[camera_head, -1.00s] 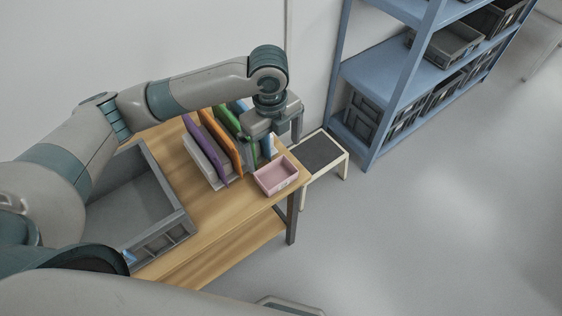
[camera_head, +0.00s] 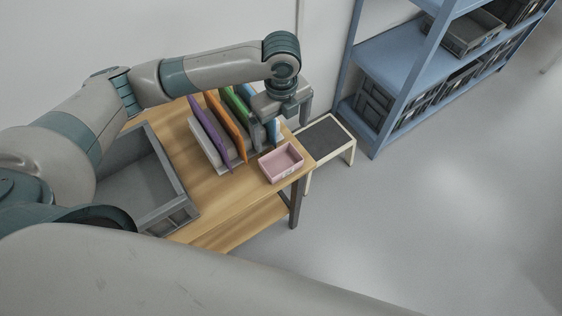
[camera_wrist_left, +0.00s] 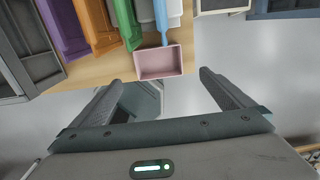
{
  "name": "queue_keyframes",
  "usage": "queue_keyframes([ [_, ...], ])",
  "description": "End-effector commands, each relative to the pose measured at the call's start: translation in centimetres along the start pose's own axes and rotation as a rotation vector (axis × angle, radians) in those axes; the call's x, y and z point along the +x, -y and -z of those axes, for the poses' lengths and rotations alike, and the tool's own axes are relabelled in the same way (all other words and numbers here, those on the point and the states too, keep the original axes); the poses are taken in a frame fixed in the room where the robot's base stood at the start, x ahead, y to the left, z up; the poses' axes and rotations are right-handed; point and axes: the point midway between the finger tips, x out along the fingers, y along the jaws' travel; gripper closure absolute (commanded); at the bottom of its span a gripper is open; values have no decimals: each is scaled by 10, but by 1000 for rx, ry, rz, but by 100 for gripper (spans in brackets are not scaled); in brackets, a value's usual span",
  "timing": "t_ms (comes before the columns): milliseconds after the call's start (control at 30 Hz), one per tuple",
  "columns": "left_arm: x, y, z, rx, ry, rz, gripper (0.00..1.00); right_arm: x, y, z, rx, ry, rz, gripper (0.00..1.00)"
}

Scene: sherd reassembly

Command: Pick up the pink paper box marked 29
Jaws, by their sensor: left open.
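The pink paper box (camera_head: 282,162) is an open-topped box near the right front corner of the wooden table. No number can be read on it. In the left wrist view the pink box (camera_wrist_left: 160,62) is ahead of the fingertips, between their lines and apart from them. My left gripper (camera_head: 282,128) is above the table, just behind the box in the head view, fingers pointing down. It is open and empty in the left wrist view (camera_wrist_left: 160,82). My right gripper is not in view.
Purple, orange, green and blue upright folders (camera_head: 223,135) stand in a rack behind and left of the box. A grey crate (camera_head: 180,215) is on the table's left. A small stool (camera_head: 345,155) and a blue shelf (camera_head: 390,62) with bins stand to the right.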

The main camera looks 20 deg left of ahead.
Motion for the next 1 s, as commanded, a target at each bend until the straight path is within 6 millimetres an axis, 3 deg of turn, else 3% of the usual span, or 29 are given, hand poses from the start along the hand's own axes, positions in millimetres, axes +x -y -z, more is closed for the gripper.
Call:
queue_keyframes([
  [500,83,-1,1,-1,-1,-2,0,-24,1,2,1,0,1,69],
  [1000,92,0,1,0,0,0,0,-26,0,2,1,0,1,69],
])
